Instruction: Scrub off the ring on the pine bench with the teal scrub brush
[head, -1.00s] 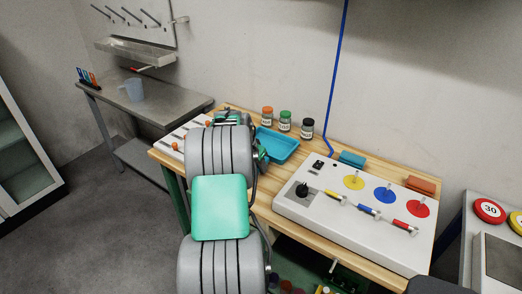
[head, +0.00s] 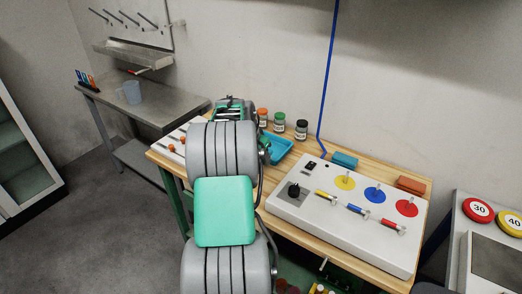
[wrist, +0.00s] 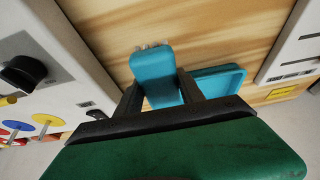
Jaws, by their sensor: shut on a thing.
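My gripper (wrist: 159,82) is shut on the teal scrub brush (wrist: 151,62) in the wrist view. The brush is a rounded teal block between the two dark fingers, with pale bristle tips at its far end. It is over the pine bench (wrist: 215,40), beside a blue tray; I cannot tell whether it touches the wood. In the head view my arm hides the gripper and brush, while the pine bench (head: 312,151) shows around it. No ring can be made out in either view.
The blue tray (head: 279,148) lies near several lidded jars (head: 279,124) at the back. A white control panel (head: 340,215) fills the right side. A teal block (head: 345,160) and a terracotta block (head: 411,185) sit behind it. A white panel (head: 172,150) is at the left end.

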